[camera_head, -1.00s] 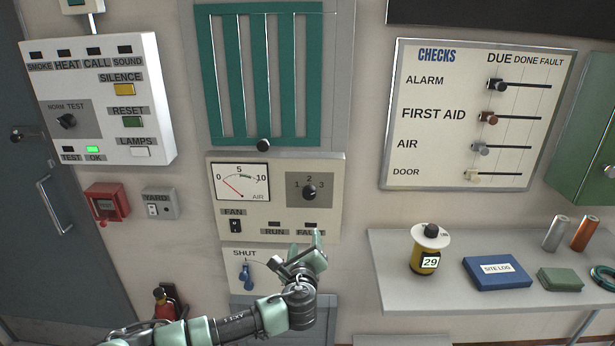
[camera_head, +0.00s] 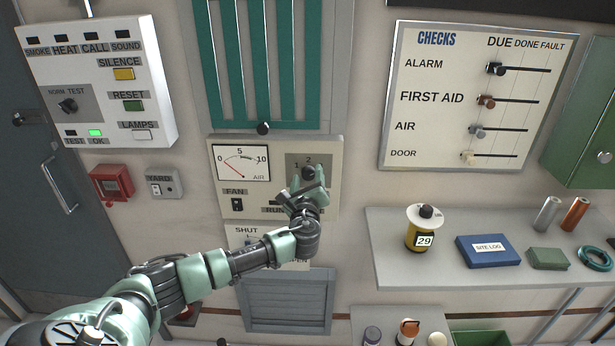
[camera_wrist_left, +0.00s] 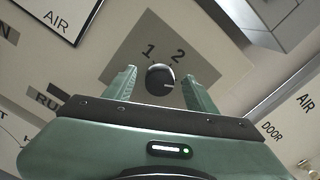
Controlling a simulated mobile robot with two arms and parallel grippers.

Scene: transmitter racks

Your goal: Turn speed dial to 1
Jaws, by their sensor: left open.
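The speed dial is a black round knob (camera_wrist_left: 160,79) on a grey square plate marked 1, 2 and 3 on the fan panel (camera_head: 225,207). In the head view the knob (camera_head: 308,172) is partly hidden by my left gripper (camera_head: 309,183). In the left wrist view my left gripper (camera_wrist_left: 157,86) is open, with one finger on each side of the knob. I cannot tell whether the fingers touch it. A light pointer line shows on the knob. The 3 is hidden in both views. My right gripper is not in view.
An air gauge (camera_head: 241,163) and a fan switch (camera_head: 237,204) sit left of the dial.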

